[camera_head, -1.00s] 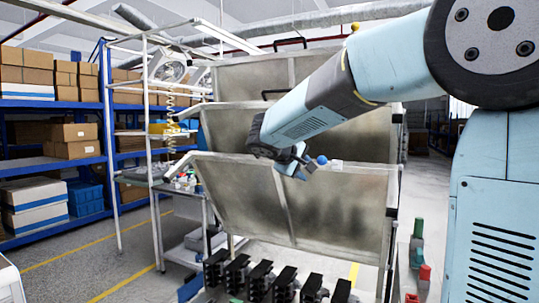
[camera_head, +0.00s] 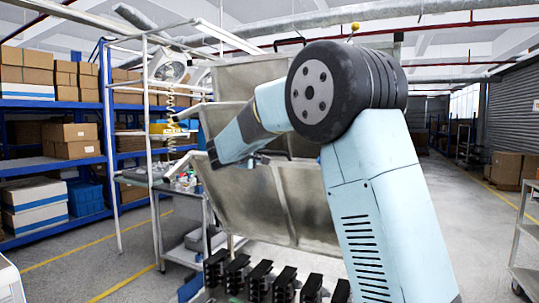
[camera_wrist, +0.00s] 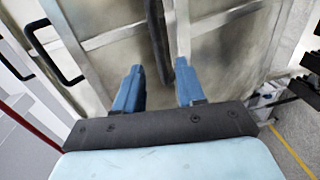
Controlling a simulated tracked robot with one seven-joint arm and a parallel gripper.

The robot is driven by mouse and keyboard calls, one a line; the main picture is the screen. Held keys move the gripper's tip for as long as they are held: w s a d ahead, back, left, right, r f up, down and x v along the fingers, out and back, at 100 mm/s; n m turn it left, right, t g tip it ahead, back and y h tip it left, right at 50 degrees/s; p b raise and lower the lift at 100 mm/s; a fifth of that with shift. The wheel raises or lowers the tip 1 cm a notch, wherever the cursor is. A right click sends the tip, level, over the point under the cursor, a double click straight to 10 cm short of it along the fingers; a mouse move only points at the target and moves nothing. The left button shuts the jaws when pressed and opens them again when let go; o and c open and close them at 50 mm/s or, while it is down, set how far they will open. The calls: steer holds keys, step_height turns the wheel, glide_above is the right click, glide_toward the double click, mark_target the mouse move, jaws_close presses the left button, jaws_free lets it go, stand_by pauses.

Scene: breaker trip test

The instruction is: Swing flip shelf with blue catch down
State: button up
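Flip shelves stand raised and tilted, one behind another, in a rack: the front panel (camera_head: 237,203), the middle panel (camera_head: 222,117) and the back panel (camera_head: 247,76). My gripper (camera_head: 256,160) is near the top edge of the front panel, largely hidden by my arm. In the wrist view its two blue fingers (camera_wrist: 159,68) are apart. A black bar handle (camera_wrist: 155,38) on a panel runs down between the fingers, with no clear contact on either side. Another black handle (camera_wrist: 52,50) is at the left. I cannot make out a blue catch now; my arm covers the shelves' right side.
Black breakers (camera_head: 259,281) stand in a row below the front panel. A white frame post (camera_head: 155,190) and a cart (camera_head: 188,210) are at the left. Blue racking (camera_head: 52,160) with boxes stands farther left. The floor at the right is mostly open.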

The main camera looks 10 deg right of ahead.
mark_target(269, 153)
steer(key=x, duration=0.9)
steer(key=shift+c, duration=0.4)
steer(key=shift+s, duration=0.1)
jaws_close()
steer(key=shift+f, duration=0.1)
